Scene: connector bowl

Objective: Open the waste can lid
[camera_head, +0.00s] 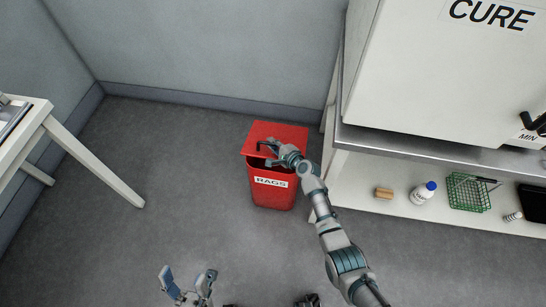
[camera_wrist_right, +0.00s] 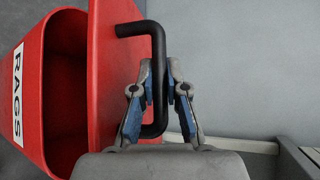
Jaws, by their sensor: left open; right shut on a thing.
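The red waste can (camera_head: 273,200) with a RAGS label stands on the floor in the middle of the head view. Its red lid (camera_head: 290,132) is tilted up. In the right wrist view the lid (camera_wrist_right: 110,70) stands apart from the can body (camera_wrist_right: 32,100), with the dark opening between them. My right gripper (camera_head: 269,152) is at the lid. In the right wrist view its fingers (camera_wrist_right: 153,88) are shut on the lid's black bent handle (camera_wrist_right: 157,45). My left gripper (camera_head: 189,280) is open and empty at the bottom of the head view, apart from the can.
A white cabinet marked CURE (camera_head: 440,80) stands on a bench at the right. The lower shelf (camera_head: 360,180) holds a wooden block (camera_head: 384,193), a blue-capped bottle (camera_head: 423,193) and a green basket (camera_head: 468,192). A white table (camera_head: 38,112) is at left. Floor between is clear.

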